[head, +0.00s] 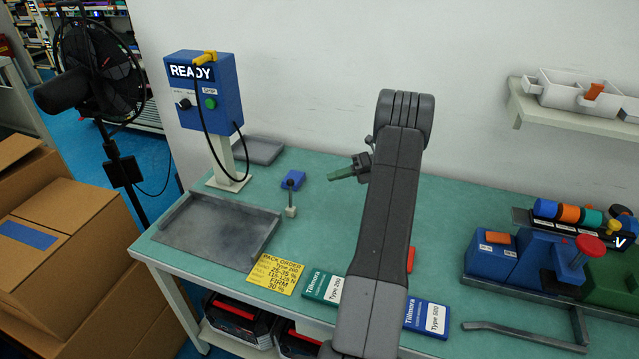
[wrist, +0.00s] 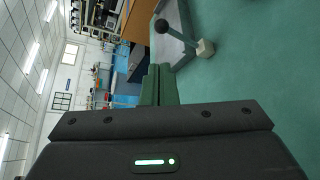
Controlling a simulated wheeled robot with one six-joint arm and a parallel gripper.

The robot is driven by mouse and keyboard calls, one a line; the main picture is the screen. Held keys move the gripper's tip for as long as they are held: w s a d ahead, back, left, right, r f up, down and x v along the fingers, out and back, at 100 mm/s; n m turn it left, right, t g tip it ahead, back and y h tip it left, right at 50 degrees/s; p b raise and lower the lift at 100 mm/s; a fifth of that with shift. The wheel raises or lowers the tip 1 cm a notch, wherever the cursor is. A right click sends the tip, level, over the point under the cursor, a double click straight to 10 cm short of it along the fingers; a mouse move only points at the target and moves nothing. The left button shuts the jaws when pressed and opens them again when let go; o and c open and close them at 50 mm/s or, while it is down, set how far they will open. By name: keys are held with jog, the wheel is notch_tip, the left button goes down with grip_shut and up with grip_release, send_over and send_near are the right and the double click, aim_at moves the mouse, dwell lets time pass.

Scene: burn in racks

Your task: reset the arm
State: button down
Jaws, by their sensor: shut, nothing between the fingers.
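My gripper (head: 334,175) is held above the green bench, its fingers pointing left in the head view. Its green fingers (wrist: 158,84) are shut together with nothing between them in the wrist view. My arm stretches across the middle of the head view and hides part of the bench behind it. A small post with a dark ball top (head: 290,197) stands on the bench to the left of and below my gripper in the picture. It also shows beyond the fingertips in the wrist view (wrist: 203,47).
A blue READY box (head: 222,105) stands on a post at the back left. A grey tray (head: 215,235) lies before it. A yellow order card (head: 275,273), a green booklet (head: 323,286) and a blue booklet (head: 427,318) line the front edge. A blue fixture (head: 540,255) stands right.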

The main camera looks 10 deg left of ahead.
jog(key=shift+w+d+r, duration=0.2)
jog(key=shift+d, duration=0.45)
jog(key=shift+a, duration=0.1)
jog(key=s+a+f+n+b, duration=0.1)
jog(key=s+a+f, duration=0.1)
jog(key=s+a, duration=0.1)
jog(key=s+a+f+n+t+b, duration=0.1)
jog(key=s+a+f, duration=0.1)
jog(key=s+a, duration=0.2)
jog(key=s+a+f+t+h+b, duration=0.1)
jog(key=s+a+f, duration=0.1)
jog(key=a, duration=0.4)
jog(key=shift+s+a+f+n, duration=0.15)
jog(key=shift+s+n, duration=0.05)
jog(key=shift+s, duration=0.25)
jog(key=shift+s+a+f+n, duration=0.1)
jog(key=shift+s+n, duration=0.1)
jog(key=shift+s, duration=0.25)
jog(key=b, duration=0.1)
jog(key=f+n+b, duration=0.1)
jog(key=b, duration=0.1)
jog(key=shift+s+t, duration=0.25)
jog(key=shift+t, duration=0.15)
jog(key=f+t+b, duration=0.1)
jog(key=b, duration=0.2)
jog(key=shift+s+n+h, duration=0.3)
jog(key=shift+n, duration=0.1)
jog(key=shift+r, duration=0.1)
jog(key=shift+r+p, duration=0.2)
jog(key=shift+p, duration=0.15)
